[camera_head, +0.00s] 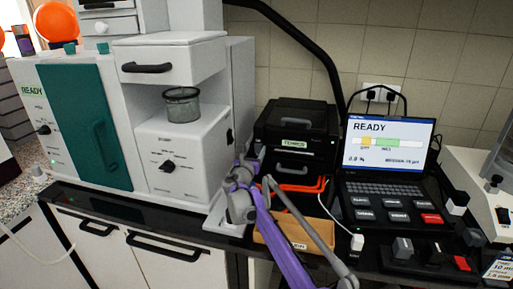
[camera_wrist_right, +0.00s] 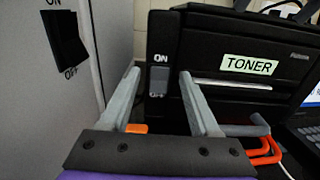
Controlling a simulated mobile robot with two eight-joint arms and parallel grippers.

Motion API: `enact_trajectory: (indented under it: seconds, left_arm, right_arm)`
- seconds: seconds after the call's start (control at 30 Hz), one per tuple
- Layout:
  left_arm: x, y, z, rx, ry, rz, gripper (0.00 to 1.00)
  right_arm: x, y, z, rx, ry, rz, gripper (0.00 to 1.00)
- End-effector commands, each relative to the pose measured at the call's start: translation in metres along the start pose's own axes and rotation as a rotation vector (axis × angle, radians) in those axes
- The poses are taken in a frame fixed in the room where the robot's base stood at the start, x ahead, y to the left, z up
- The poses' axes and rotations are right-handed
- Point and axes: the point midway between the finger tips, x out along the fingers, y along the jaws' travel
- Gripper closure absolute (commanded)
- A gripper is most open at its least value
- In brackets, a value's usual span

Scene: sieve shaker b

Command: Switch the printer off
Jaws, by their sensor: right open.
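The printer is a black box with a pale green TONER label, at the middle of the head view (camera_head: 318,122); it also fills the right side of the wrist view (camera_wrist_right: 222,45). Its switch (camera_wrist_right: 160,80) is a small grey rocker on the left of its front, with ON printed above it and OFF at its lower part. I cannot tell which way the rocker is pressed. My right gripper (camera_head: 247,158) is open and empty in front of the printer's left side. In the right wrist view its two fingers (camera_wrist_right: 159,78) appear on either side of the switch. My left gripper is not in view.
A white machine (camera_head: 185,145) stands close on the left, with its own black ON/OFF switch (camera_wrist_right: 66,40). An orange-red tray or handle (camera_head: 318,187) and a wooden box (camera_head: 280,235) lie below the printer. A laptop-like console (camera_head: 388,150) reading READY stands at right.

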Motion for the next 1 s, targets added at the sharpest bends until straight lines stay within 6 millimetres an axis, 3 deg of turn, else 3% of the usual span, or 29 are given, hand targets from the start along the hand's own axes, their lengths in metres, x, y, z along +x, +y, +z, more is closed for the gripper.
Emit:
enact_trajectory:
  seconds: [0.2,0.6,0.93,1.0]
  left_arm:
    - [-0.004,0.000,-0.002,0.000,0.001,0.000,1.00]
    - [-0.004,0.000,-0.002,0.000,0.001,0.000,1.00]
    - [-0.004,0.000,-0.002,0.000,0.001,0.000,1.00]
    - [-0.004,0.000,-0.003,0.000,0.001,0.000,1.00]
  right_arm:
    - [0.017,0.000,0.001,0.000,0.000,0.000,0.38]
    - [0.020,0.000,0.000,0.001,0.000,0.000,0.39]
    - [0.020,0.000,0.000,0.001,0.000,0.000,0.99]
    - [0.020,0.000,0.000,0.001,0.000,0.000,1.00]
